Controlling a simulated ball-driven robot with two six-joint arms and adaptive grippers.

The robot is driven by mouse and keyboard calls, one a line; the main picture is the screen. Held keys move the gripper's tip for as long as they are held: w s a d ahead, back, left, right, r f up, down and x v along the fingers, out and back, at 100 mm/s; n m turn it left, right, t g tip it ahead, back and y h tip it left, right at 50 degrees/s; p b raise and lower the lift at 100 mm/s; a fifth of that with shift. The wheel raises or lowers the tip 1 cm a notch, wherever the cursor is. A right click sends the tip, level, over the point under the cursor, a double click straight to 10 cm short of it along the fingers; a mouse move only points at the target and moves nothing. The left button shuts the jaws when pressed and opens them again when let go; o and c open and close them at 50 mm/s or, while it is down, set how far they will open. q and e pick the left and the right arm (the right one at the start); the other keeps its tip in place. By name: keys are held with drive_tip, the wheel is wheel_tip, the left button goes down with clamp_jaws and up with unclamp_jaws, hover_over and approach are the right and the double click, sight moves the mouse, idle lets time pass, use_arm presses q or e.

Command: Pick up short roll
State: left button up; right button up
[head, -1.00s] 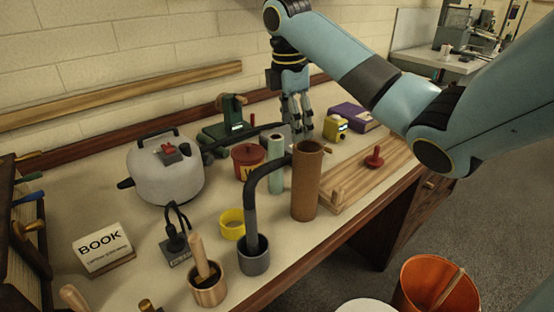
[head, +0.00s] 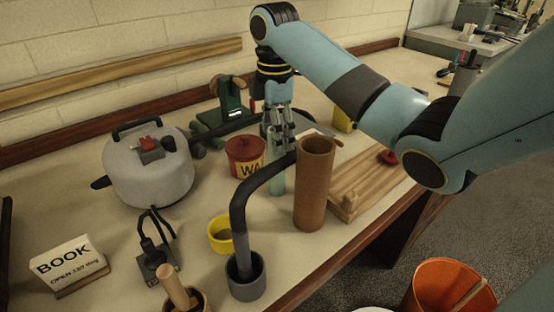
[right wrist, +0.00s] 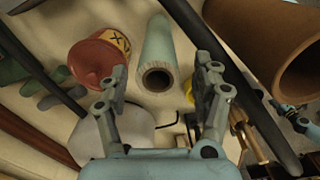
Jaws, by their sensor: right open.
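The pale green roll (head: 277,179) stands upright on the table, shorter than the brown roll (head: 315,185) to its right. My right gripper (head: 279,139) is above the green roll, pointing down, and covers its top in the head view. In the right wrist view, the green roll (right wrist: 157,48) shows its hollow end ahead of and between the open fingers of my right gripper (right wrist: 163,85). Nothing is held between them. The brown roll's open end (right wrist: 300,75) is close on the right. My left gripper is not in view.
A red-lidded pot (head: 244,158) stands left of the green roll, and a dark bent pipe (head: 246,200) passes in front. A yellow ring (head: 220,238) and a white kettle (head: 150,175) are further left. A wooden board (head: 362,183) lies to the right.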

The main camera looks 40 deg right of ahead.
sight(277, 163)
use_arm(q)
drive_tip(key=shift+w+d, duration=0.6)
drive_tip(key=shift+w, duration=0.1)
use_arm(e)
drive_tip(key=f, duration=0.5)
drive_tip(key=shift+d, duration=0.25)
